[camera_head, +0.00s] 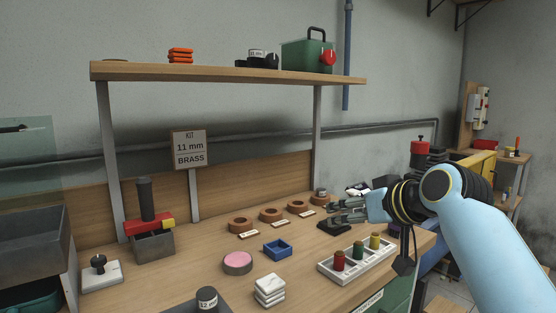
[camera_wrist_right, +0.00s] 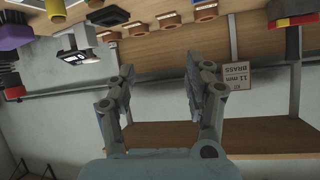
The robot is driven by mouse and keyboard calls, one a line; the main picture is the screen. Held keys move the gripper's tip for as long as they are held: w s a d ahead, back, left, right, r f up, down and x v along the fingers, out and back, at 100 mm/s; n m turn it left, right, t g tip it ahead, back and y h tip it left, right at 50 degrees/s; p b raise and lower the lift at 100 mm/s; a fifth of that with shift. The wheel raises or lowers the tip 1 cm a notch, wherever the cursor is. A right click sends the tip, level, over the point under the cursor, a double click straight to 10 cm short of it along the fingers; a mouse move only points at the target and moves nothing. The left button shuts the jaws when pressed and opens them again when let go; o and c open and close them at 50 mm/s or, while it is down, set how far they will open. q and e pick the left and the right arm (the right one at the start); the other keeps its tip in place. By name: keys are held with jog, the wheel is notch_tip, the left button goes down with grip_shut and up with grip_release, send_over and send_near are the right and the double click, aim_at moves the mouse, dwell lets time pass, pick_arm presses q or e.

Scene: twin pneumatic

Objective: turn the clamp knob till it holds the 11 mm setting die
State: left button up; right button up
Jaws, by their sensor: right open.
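My right gripper (camera_head: 350,209) is open and empty over the back right of the bench, near a small black block (camera_head: 334,226). Its two spread fingers also show in the right wrist view (camera_wrist_right: 160,70), with only wall and bench between them. A black cylinder marked 12 mm (camera_head: 207,299) stands at the front of the bench. Another labelled black cylinder (camera_head: 257,56) lies on the shelf; I cannot read its size. A grey press with a black column and red-and-yellow head (camera_head: 150,220) stands at the left. I cannot tell which part is the clamp knob. My left gripper is not in view.
A sign (camera_head: 189,149) reads KIT 11 mm BRASS. Several round wooden holders (camera_head: 271,214) line the back. A white rack with coloured spools (camera_head: 355,261), a blue tray (camera_head: 278,250), a pink disc (camera_head: 238,262) and white blocks (camera_head: 269,290) stand in front.

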jog(key=w+a+r+n+t+y, duration=0.1)
jog(key=w+a+r, duration=0.15)
jog(key=r, duration=0.45)
jog(key=w+a+r+n+t+y, duration=0.1)
jog(key=w+r, duration=0.2)
jog(key=r, duration=0.5)
jog(key=n+t+y, duration=0.2)
jog(key=y, duration=0.1)
send_near(274, 58)
jog(key=x, duration=0.7)
jog(key=shift+w+a+p, duration=0.1)
jog(key=shift+w+p, duration=0.2)
jog(key=shift+w+a, duration=0.4)
jog(key=shift+w, duration=0.1)
jog(key=shift+c, duration=0.3)
